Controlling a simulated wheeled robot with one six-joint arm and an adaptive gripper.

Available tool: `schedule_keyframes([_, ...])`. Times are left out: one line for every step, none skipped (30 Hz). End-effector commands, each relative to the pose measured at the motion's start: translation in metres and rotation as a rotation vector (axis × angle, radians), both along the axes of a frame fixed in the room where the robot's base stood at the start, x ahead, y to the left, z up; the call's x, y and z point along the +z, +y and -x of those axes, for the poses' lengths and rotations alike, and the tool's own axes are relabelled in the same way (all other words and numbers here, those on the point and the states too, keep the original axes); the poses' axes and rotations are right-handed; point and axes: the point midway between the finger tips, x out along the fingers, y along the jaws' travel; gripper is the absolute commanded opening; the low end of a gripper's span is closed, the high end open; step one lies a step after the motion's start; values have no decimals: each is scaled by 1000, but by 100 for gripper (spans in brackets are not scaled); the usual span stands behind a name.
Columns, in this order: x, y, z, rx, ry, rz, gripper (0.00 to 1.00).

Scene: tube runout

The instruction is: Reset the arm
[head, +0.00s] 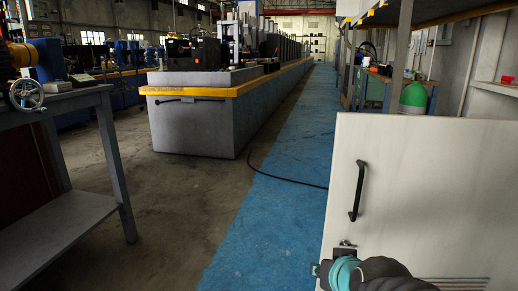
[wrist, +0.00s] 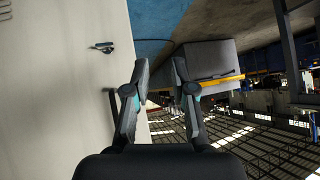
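My gripper (wrist: 160,75) shows in the wrist view with its two dark fingers apart and nothing between them. A pale cabinet door (head: 430,190) stands at the right of the head view and fills the left of the wrist view (wrist: 55,80). Its black bar handle (head: 357,190) is upright and untouched in the head view. A small latch (head: 346,243) sits below the handle. My arm shows at the bottom right of the head view, in front of the door's lower part; the gripper fingers cannot be made out there.
A long grey machine bed (head: 195,125) with a yellow edge runs into the distance. A grey workbench (head: 65,98) with a handwheel stands at the left. The blue floor lane (head: 275,215) is clear apart from a black cable (head: 285,179). A green round object (head: 413,97) stands behind the door.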

Motion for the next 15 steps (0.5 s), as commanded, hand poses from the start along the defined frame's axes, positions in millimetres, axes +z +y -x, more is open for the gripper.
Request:
schedule_keyframes([6, 2, 14, 18, 62, 3, 25])
schedule_keyframes([6, 3, 23, 26, 101, 7, 25])
schedule_keyframes([7, 3, 34, 36, 154, 13, 25])
schedule_keyframes([7, 3, 43, 41, 192, 19, 25])
schedule_keyframes([9, 2, 52, 45, 225, 26, 25])
schedule_keyframes([12, 1, 63, 48, 267, 37, 25])
schedule_keyframes([15, 0, 71, 50, 297, 47, 25])
schedule_keyframes([18, -2, 80, 51, 325, 56, 25])
schedule_keyframes([24, -5, 90, 51, 358, 71, 25])
schedule_keyframes([30, -7, 98, 51, 380, 84, 25])
schedule_keyframes([37, -10, 105, 50, 398, 97, 25])
schedule_keyframes([47, -13, 113, 51, 413, 116, 25])
schedule_keyframes([54, -15, 117, 52, 416, 127, 25])
schedule_keyframes([60, -17, 119, 52, 410, 137, 25])
schedule_keyframes([69, -18, 119, 52, 395, 145, 25])
